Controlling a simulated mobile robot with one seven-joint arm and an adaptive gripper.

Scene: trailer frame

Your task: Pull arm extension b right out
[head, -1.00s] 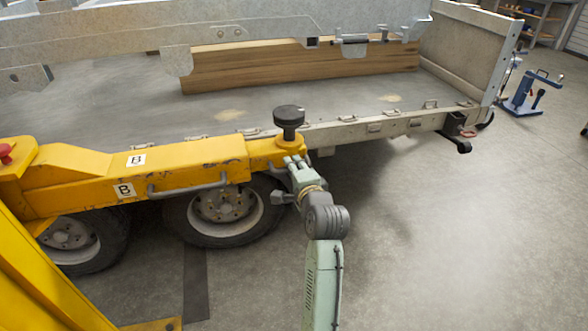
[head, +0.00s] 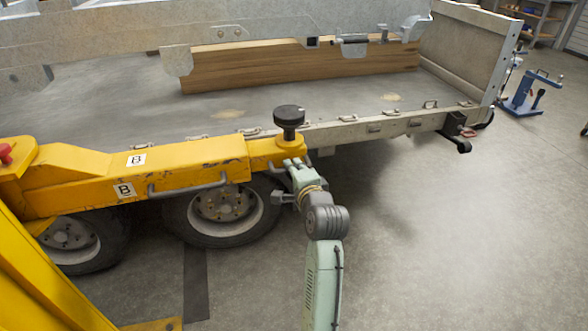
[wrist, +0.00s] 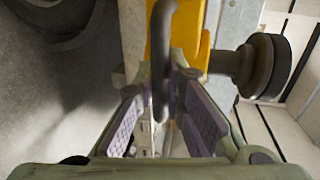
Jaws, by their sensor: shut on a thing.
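Arm extension b (head: 262,152) is the narrower yellow piece at the right end of the yellow lift arm (head: 80,180), which carries two "B" labels. A black round pad (head: 289,117) stands on its end. Only a short length shows beyond the thicker sleeve. My gripper (head: 291,164) is at this end, reaching in from the lower right. In the wrist view, a dark bent handle (wrist: 160,50) runs between the purple finger pads of my gripper (wrist: 163,100), which is shut on it. The yellow extension (wrist: 190,38) is just behind the handle, with the pad to its right.
A trailer bed (head: 130,120) with a wooden beam (head: 290,68) lies behind the arm. Its metal side edge (head: 345,131) runs close past the pad. Wheels (head: 222,212) sit below the arm. Floor to the right (head: 470,230) is clear; a blue stand (head: 527,95) is farther back.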

